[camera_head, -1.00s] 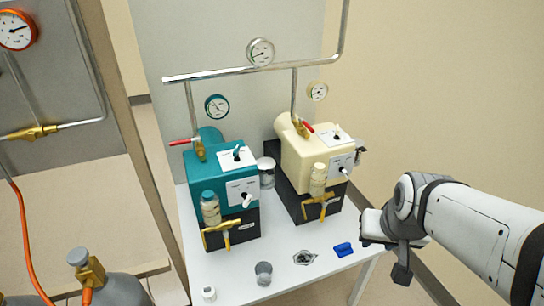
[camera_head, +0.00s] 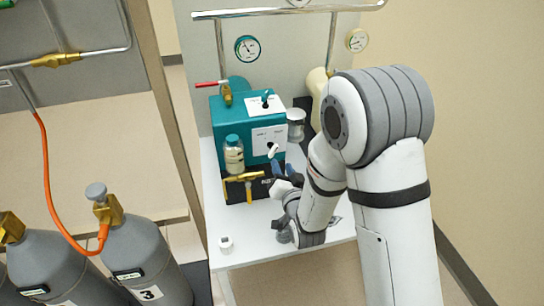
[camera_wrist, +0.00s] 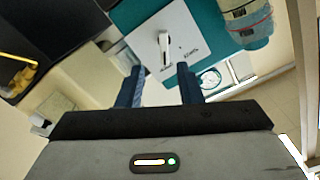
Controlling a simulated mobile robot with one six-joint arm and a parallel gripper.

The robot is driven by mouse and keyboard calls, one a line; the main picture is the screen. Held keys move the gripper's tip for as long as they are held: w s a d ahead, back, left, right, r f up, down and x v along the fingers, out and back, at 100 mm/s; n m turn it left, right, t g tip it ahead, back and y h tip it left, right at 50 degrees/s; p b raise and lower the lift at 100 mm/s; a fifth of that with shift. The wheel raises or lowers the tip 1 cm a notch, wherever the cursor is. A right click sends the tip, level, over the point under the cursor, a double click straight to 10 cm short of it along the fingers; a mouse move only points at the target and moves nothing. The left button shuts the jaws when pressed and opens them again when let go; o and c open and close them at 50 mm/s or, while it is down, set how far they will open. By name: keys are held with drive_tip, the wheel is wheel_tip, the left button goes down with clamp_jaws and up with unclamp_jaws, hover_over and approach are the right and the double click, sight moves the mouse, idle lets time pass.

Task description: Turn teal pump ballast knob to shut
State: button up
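The teal pump (camera_head: 220,118) stands on the white table with a small dark-teal knob (camera_head: 265,98) on its top plate. A white lever knob (camera_head: 272,151) sits on its white front plate (camera_head: 261,138); the labels are too small to read, so I cannot tell which is the ballast knob. My gripper (camera_head: 284,170) is just in front of the front plate, at its lower right. In the wrist view my gripper (camera_wrist: 160,72) has two blue fingers apart with nothing between them. The white lever knob (camera_wrist: 164,50) lies just beyond the fingertips, roughly centred.
A bottle (camera_head: 233,157) and a brass valve (camera_head: 243,177) are on the pump's front left; the bottle also shows in the wrist view (camera_wrist: 245,20). The cream pump (camera_head: 316,82) is mostly hidden behind my arm. Gas cylinders (camera_head: 140,250) stand at lower left. The table's front left is mostly clear.

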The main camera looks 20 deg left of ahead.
sight(274, 153)
drive_tip(key=x, duration=0.7)
drive_tip(key=shift+w+a+p, duration=0.1)
drive_tip(key=shift+a+p, duration=0.3)
drive_tip(key=shift+a, duration=0.1)
drive_tip(key=shift+c, duration=0.2)
